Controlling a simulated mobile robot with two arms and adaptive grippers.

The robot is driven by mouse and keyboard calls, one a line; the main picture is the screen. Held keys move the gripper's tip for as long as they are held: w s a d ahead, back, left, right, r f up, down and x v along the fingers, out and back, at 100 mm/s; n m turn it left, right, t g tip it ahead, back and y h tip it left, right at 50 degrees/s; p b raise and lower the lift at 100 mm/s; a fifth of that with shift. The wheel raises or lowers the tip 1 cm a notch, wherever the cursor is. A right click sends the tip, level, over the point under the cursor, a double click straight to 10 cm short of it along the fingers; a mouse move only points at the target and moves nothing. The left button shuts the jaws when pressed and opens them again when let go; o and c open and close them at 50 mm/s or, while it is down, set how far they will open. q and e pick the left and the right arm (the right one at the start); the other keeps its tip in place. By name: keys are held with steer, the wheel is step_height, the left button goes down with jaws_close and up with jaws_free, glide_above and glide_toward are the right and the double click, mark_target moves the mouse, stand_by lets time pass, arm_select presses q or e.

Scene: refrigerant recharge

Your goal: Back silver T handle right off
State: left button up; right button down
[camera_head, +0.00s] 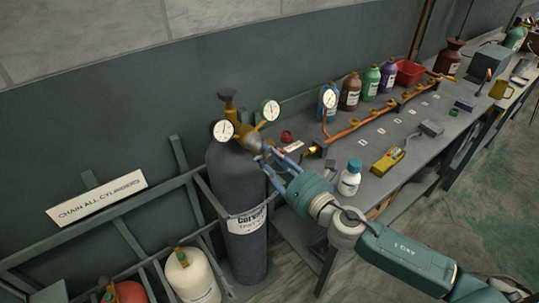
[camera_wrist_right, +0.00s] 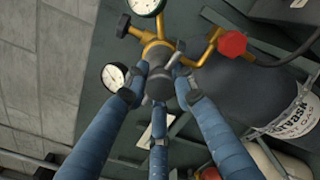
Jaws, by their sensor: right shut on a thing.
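A dark grey gas cylinder (camera_head: 238,190) stands upright by the left end of the bench, and its body also shows in the right wrist view (camera_wrist_right: 250,90). A brass regulator (camera_head: 246,134) with two white gauges (camera_head: 222,130) (camera_head: 270,110) is on its top. The silver T handle (camera_wrist_right: 160,84) sticks out of the regulator body in the right wrist view. My right gripper (camera_wrist_right: 160,95) is shut on it, with blue fingers on both sides and one below. In the head view the fingers of my right gripper (camera_head: 268,160) hide most of the handle. My left gripper is out of view.
The bench (camera_head: 375,185) at right carries a copper manifold (camera_head: 360,130), several bottles, a red bin (camera_head: 408,73) and a yellow meter (camera_head: 388,160). A rail rack with smaller cylinders (camera_head: 192,275) is at lower left.

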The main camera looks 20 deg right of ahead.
steer(key=shift+f, duration=0.15)
stand_by(0.4)
steer(key=c, duration=1.4)
jaws_free()
steer(key=v, duration=1.2)
